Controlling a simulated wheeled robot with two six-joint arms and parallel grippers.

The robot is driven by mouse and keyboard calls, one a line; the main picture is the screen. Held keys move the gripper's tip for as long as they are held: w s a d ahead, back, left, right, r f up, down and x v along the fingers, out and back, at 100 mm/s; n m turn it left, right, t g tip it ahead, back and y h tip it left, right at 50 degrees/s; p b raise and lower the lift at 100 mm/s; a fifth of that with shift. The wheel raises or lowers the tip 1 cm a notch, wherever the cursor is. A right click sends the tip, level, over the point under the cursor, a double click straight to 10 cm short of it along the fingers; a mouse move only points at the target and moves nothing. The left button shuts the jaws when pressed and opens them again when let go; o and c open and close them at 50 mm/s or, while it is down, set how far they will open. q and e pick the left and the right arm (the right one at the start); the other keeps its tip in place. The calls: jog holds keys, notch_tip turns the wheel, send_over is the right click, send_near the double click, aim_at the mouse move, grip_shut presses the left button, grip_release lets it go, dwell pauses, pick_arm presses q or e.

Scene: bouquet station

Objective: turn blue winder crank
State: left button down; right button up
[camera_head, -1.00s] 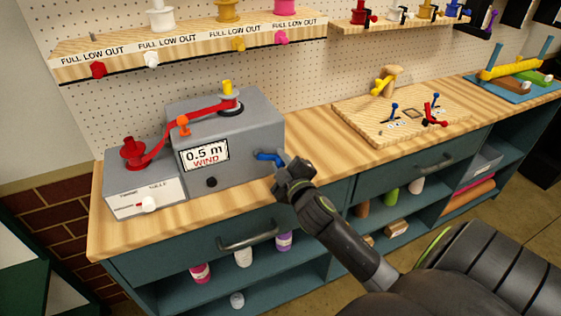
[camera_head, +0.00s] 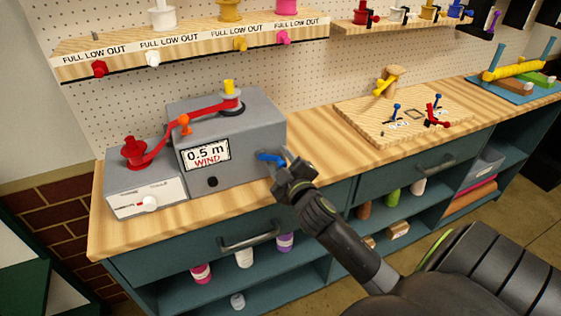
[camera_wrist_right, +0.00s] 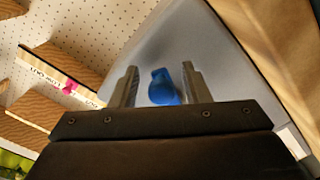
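The blue winder crank (camera_head: 270,157) sticks out of the right-hand face of the grey winder box (camera_head: 236,136). The box's display (camera_head: 206,156) reads "0.5 m WIND". My right gripper (camera_head: 281,160) is at the crank, with its fingers apart. In the right wrist view the blue crank knob (camera_wrist_right: 163,88) lies between the two fingers of my right gripper (camera_wrist_right: 160,82), with a gap on each side. A red ribbon (camera_head: 205,111) runs from a red spool (camera_head: 135,154) past an orange guide to the yellow-topped post (camera_head: 230,90). My left gripper is not in view.
A wooden board (camera_head: 365,117) with small blue and red levers lies to the right. Bare wooden bench top (camera_head: 318,150) lies between. A drawer handle (camera_head: 250,236) juts out below.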

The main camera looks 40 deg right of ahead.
jog(key=shift+f, duration=0.1)
jog(key=shift+s+a+f, duration=0.1)
jog(key=shift+s, duration=0.5)
jog(key=b+v, duration=0.3)
jog(key=v, duration=1.3)
jog(key=shift+s+a, duration=0.1)
jog(key=shift+a, duration=0.05)
jog(key=s+d+f+m+g, duration=0.1)
jog(key=f+g, duration=0.2)
jog(key=f, duration=0.9)
jog(key=s+d+f+m+g+y, duration=0.1)
jog(key=f+g, duration=0.2)
jog(key=f, duration=1)
jog(key=s+d+f+m+g, duration=0.1)
jog(key=f+g, duration=0.1)
jog(key=f, duration=1)
jog(key=s+a+f+m+g+y, duration=0.1)
jog(key=s+a+f+m+g, duration=0.1)
jog(key=s+f, duration=0.9)
jog(key=s+a+f+m+g+y, duration=0.1)
jog(key=s+a+f+m+g, duration=0.1)
jog(key=s+f+g, duration=0.4)
jog(key=s+a+f, duration=0.1)
jog(key=s+f, duration=0.4)
jog(key=s, duration=0.3)
jog(key=shift+a, duration=0.4)
